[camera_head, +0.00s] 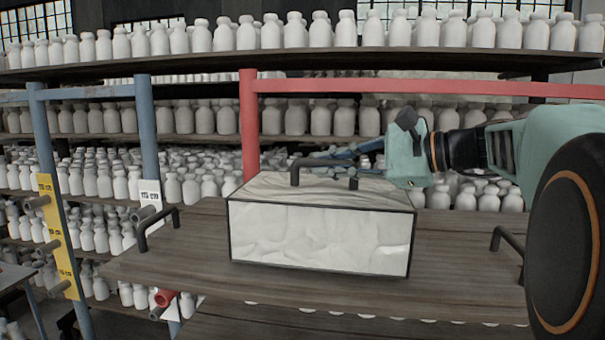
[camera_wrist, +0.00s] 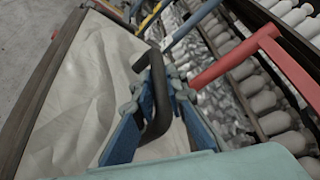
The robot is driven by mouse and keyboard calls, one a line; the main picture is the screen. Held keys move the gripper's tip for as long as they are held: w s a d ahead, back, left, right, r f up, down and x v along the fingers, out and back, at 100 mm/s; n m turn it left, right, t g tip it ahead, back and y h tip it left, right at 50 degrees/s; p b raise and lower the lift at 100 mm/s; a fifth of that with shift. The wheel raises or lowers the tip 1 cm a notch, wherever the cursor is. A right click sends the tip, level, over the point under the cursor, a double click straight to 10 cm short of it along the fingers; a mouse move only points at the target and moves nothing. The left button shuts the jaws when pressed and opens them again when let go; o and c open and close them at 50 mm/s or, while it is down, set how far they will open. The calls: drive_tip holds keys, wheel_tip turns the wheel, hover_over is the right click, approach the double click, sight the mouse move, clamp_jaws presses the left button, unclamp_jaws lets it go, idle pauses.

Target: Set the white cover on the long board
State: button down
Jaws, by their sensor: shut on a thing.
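The white cover (camera_head: 318,236) is a box with creased pale sides, dark edges and a dark bar handle (camera_head: 296,170) on top. It sits upright over the middle of the long wooden board (camera_head: 465,250); I cannot tell if its underside touches the board. My gripper (camera_head: 330,153) comes in from the right and is shut on the handle. In the wrist view, the blue fingers (camera_wrist: 157,90) lie on both sides of the handle (camera_wrist: 160,112), with the cover's pale top (camera_wrist: 85,95) beneath. The cover hides the board's middle.
The board has dark handles at its left end (camera_head: 157,228) and right end (camera_head: 508,242). Shelves of white bottles (camera_head: 320,118) stand behind. A red post (camera_head: 250,125) and blue posts (camera_head: 147,125) rise behind and left. Bare board shows left and right of the cover.

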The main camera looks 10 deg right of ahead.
drive_tip(key=shift+a+f, duration=0.15)
drive_tip(key=shift+f, duration=0.7)
drive_tip(key=c, duration=1.9)
unclamp_jaws()
drive_tip(key=shift+c, duration=0.2)
wheel_tip(320, 180, up, 2)
drive_tip(key=r, duration=0.1)
hover_over(391, 198)
drive_tip(key=shift+s+f+b, duration=0.15)
drive_tip(key=shift+f+b, duration=0.1)
drive_tip(key=shift+b, duration=0.05)
